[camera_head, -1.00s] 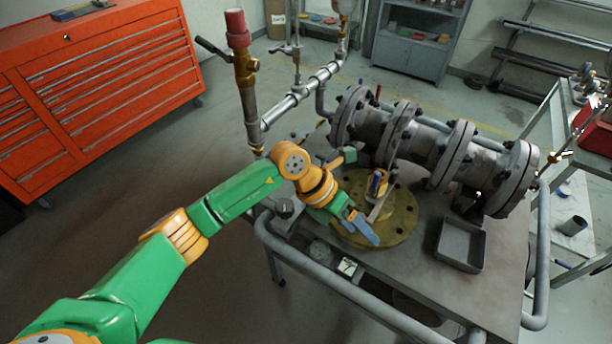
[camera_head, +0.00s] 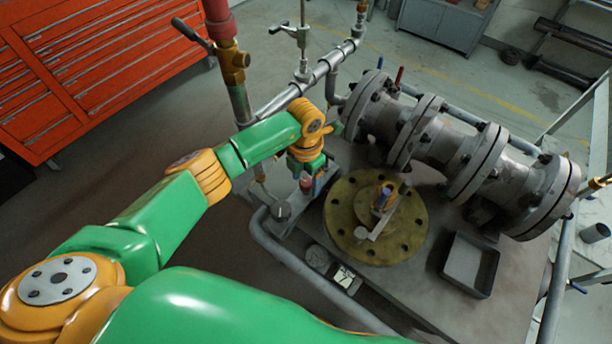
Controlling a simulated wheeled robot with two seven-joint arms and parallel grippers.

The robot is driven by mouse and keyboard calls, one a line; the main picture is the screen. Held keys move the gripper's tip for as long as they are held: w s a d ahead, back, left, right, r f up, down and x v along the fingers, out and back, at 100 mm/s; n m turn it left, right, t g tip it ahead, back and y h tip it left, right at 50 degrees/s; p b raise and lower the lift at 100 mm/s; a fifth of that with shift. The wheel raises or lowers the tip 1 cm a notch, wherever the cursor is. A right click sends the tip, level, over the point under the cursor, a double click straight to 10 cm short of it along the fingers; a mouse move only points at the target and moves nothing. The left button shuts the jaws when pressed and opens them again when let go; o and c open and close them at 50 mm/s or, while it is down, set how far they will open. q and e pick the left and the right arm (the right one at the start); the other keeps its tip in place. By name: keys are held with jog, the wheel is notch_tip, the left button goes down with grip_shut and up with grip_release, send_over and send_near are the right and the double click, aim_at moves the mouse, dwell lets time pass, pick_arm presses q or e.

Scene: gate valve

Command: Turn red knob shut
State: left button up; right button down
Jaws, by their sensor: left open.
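A small dull-red knob (camera_head: 306,184) shows at the left end of the workbench, just below my left wrist. My left gripper (camera_head: 307,179) points down at it from above and is open. Its fingers are small in the picture and partly hidden by the wrist, so I cannot tell whether they touch the knob. My right gripper is not in view.
A round brass flange (camera_head: 345,215) with a blue-handled valve lies right of the gripper. A large grey flanged pipe (camera_head: 440,140) stands behind it. A vertical pipe with a red top (camera_head: 219,28) rises at the left. A grey tray (camera_head: 468,263) sits at right.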

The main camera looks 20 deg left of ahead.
pick_arm(q)
jog(key=shift+w+f, duration=0.25)
jog(key=shift+w, duration=0.1)
jog(key=shift+s+r, duration=0.1)
jog(key=shift+s, duration=0.1)
grip_shut()
jog(key=shift+w+f+m+b, duration=0.1)
jog(key=shift+f+m+b, duration=0.1)
jog(key=shift+m+b, duration=1.15)
jog(key=m+b, duration=0.6)
jog(key=m, duration=0.1)
jog(key=shift+b, duration=0.4)
jog(key=m+b, duration=0.2)
jog(key=m, duration=0.1)
jog(key=shift+m+b, duration=0.3)
jog(key=shift+m, duration=0.05)
jog(key=m+b, duration=0.1)
jog(key=m, duration=0.3)
jog(key=shift+r+b, duration=0.2)
jog(key=shift+b, duration=0.2)
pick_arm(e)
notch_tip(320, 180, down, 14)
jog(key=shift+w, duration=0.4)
pick_arm(q)
jog(key=shift+m, duration=0.4)
grip_release()
